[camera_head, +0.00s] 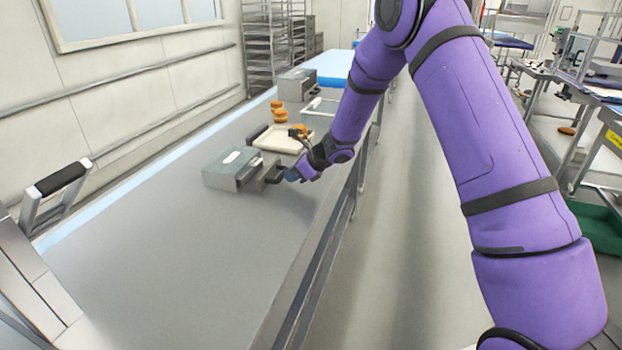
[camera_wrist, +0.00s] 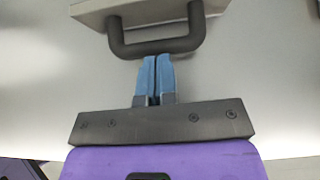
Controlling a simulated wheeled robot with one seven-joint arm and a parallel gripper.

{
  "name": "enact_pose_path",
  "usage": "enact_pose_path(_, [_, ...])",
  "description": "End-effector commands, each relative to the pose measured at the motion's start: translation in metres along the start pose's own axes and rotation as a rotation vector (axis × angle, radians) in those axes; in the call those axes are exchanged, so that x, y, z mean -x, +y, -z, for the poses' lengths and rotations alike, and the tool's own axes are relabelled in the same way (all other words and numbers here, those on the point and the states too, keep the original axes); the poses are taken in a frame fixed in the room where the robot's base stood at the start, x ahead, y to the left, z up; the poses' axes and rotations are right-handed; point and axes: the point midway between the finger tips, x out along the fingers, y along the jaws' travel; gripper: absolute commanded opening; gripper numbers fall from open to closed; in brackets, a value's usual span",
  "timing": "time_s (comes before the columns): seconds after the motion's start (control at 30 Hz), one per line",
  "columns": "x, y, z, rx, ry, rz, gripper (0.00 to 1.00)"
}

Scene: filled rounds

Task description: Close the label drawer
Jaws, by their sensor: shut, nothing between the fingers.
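The label drawer's grey metal box (camera_head: 225,172) stands on the long grey worktop, with a pale label on its top. Its dark handle (camera_head: 273,174) faces right, toward my gripper (camera_head: 291,175). In the wrist view, the thick dark U-shaped handle (camera_wrist: 157,47) spans the top middle, fixed to the pale grey drawer front (camera_wrist: 90,8). My gripper's blue fingers (camera_wrist: 156,61) are together and empty, with their tips just at the handle's outer bar. I cannot tell whether they touch it. How far the drawer stands out is hard to tell.
A pale tray (camera_head: 277,143) and orange-brown round items (camera_head: 279,113) lie beyond the box. Another grey box (camera_head: 297,85) stands farther back. The worktop (camera_head: 170,250) in front is clear. A black-gripped metal handle (camera_head: 62,178) rises at the left.

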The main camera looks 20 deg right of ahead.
Motion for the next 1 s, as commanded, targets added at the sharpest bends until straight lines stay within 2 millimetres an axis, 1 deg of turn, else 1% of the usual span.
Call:
enact_pose_path(0.03, [-0.009, 0.0, -0.007, 0.002, 0.0, -0.001, 0.0])
enact_pose_path(0.1, [-0.02, 0.0, -0.015, 0.002, -0.001, -0.003, 0.0])
enact_pose_path(0.3, [-0.041, -0.001, -0.033, 0.001, 0.0, -0.001, 0.0])
enact_pose_path(0.4, [-0.047, -0.001, -0.038, 0.0, 0.001, -0.001, 0.0])
enact_pose_path(0.6, [-0.052, -0.001, -0.044, 0.001, -0.001, -0.001, 0.0])
enact_pose_path(1.0, [-0.053, 0.001, -0.046, 0.002, -0.005, -0.005, 0.0])
